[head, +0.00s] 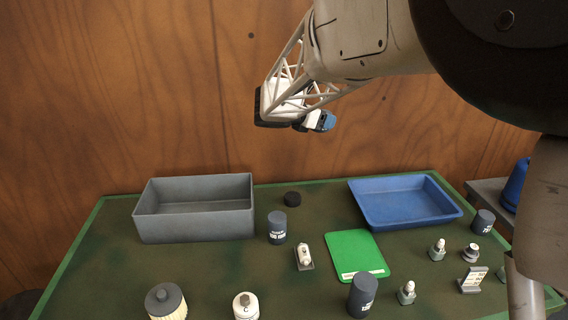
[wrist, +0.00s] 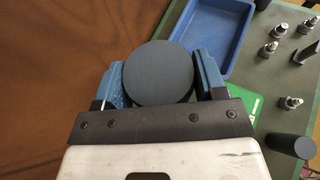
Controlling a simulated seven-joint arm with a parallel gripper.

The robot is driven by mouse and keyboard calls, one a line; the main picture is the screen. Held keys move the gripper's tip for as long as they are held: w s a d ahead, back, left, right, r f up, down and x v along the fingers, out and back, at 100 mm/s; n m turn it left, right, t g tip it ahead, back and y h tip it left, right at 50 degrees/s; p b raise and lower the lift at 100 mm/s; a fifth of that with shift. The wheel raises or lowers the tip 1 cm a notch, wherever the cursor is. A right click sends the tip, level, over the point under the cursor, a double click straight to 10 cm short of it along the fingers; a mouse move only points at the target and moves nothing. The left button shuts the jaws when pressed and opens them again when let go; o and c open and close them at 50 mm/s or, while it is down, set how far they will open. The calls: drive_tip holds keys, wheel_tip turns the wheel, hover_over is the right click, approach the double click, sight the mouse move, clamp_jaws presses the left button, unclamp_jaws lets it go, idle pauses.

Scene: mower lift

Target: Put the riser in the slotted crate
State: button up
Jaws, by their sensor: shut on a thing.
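My gripper (head: 322,122) is raised high above the back of the table, in front of the wooden wall. In the wrist view its two blue fingers (wrist: 162,80) are shut on a dark grey round-topped thing (wrist: 158,72), which sits between them. Its underside is hidden, and I cannot tell from its shape whether it is the riser. A grey open box (head: 195,222) stands at the back left of the table and looks empty. No slots show on it, so I cannot tell whether it is the slotted crate.
A blue tray (head: 405,219) lies at the back right, beside a green mat (head: 352,252).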

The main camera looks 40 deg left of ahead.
drive_tip(key=s+a+n+g+y, duration=0.25)
drive_tip(key=a+n+y, duration=0.4)
drive_tip(key=a, duration=0.55)
drive_tip(key=s+a+n+g+y, duration=0.1)
drive_tip(key=s+a+n+y, duration=0.35)
drive_tip(key=a, duration=0.85)
drive_tip(key=s+a+r+n+g+y, duration=0.1)
drive_tip(key=s+a+n+g+y, duration=0.1)
drive_tip(key=s+a+n+g, duration=0.65)
drive_tip(key=s+a+n+g+y, duration=0.2)
drive_tip(key=s+a+n+g, duration=0.4)
drive_tip(key=s+n+g, duration=0.5)
wheel_tip(320, 180, down, 26)
drive_tip(key=s+m+t, duration=0.1)
drive_tip(key=s+m, duration=0.1)
drive_tip(key=shift+t, duration=0.4)
drive_tip(key=shift+a+f+h, duration=0.1)
drive_tip(key=shift+h, duration=0.2)
drive_tip(key=shift+f, duration=3.05)
